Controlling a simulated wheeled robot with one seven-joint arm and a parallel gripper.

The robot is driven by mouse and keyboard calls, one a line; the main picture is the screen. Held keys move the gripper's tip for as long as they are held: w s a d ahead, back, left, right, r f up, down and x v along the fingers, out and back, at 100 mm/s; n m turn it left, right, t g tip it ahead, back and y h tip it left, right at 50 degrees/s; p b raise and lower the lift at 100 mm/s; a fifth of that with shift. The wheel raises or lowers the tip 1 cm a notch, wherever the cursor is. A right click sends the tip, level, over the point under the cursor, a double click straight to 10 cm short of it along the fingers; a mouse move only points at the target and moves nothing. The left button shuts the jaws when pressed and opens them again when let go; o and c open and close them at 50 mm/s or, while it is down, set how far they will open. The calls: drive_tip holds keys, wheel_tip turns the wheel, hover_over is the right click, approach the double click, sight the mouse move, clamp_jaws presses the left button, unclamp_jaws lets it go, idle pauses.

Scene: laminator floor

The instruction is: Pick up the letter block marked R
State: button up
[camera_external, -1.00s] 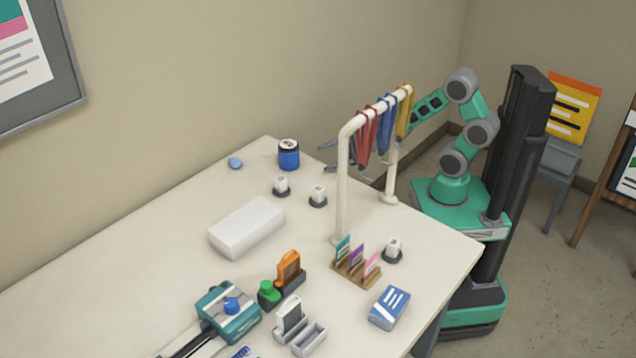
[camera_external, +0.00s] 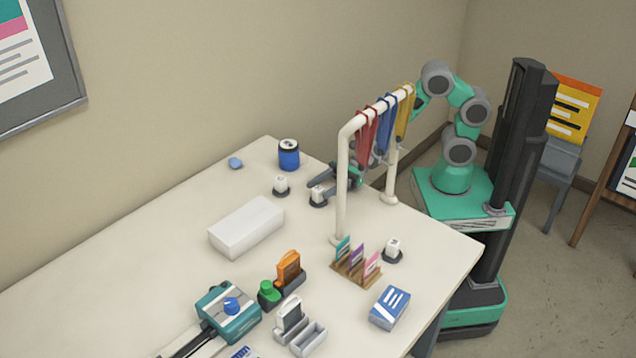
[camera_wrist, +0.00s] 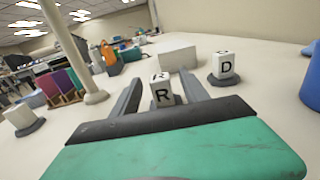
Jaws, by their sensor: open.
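The letter block marked R (camera_wrist: 162,94) is white with a black R on its front and another mark on top. In the wrist view it stands upright between the two fingers of my gripper (camera_wrist: 161,82), which are open with one finger on each side. I cannot tell whether either finger touches it. In the external view the R block (camera_external: 317,193) sits on a dark round base, and my gripper (camera_external: 316,186) reaches it low over the table from behind the rack.
A block marked D (camera_wrist: 225,65) stands close by on the right. Another white block (camera_wrist: 20,116) is at the left. A white rack (camera_external: 343,190) with coloured lanyards stands beside my arm. A white box (camera_external: 246,227) and blue jar (camera_external: 289,155) are near.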

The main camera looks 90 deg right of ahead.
drive_tip(key=shift+x, duration=1)
clamp_jaws()
